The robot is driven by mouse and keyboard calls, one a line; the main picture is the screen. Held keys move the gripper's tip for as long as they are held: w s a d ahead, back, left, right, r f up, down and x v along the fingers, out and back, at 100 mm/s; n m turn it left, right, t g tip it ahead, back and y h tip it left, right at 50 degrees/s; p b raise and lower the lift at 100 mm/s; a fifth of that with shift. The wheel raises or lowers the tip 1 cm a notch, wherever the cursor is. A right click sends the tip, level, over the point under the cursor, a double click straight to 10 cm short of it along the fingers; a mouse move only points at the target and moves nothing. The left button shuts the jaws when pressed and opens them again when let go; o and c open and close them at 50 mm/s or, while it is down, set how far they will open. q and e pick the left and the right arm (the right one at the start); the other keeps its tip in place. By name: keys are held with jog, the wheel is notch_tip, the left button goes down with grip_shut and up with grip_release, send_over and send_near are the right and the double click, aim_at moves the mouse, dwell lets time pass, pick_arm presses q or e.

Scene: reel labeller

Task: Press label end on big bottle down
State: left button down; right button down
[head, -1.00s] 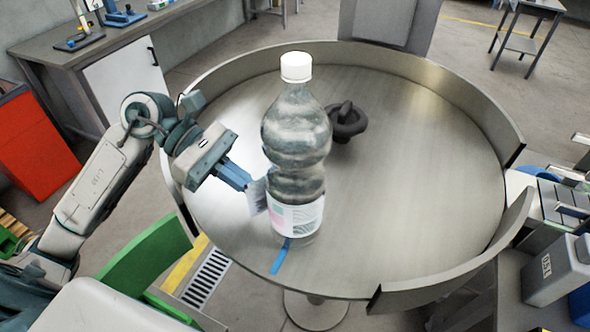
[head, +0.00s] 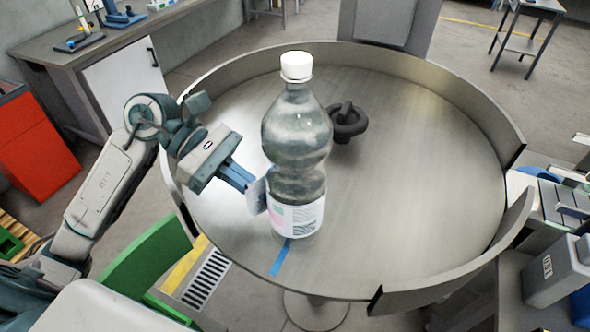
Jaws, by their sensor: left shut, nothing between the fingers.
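The big bottle (head: 296,135) stands upright on the round metal table, clear with a white cap. A label (head: 297,218) with pink, green and dark print wraps its lower part. The label's loose end (head: 257,197) sticks out from the bottle's left side. My left gripper (head: 250,186) is shut and empty, with its blue fingertips at the loose end, left of the bottle. Whether the fingertips touch the label end cannot be told. My right gripper is not in view.
The round table (head: 420,170) has a raised metal rim with a gap at the front. A dark knobbed ring (head: 347,122) lies behind the bottle. A blue tape strip (head: 281,258) lies at the front edge. The table's right side is clear.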

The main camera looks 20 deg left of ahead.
pick_arm(q)
jog(key=shift+b, duration=0.55)
dwell(2.3)
jog(key=shift+s+d+b, duration=0.1)
jog(key=shift+s+b, duration=0.45)
jog(key=shift+s, duration=0.05)
dwell(0.4)
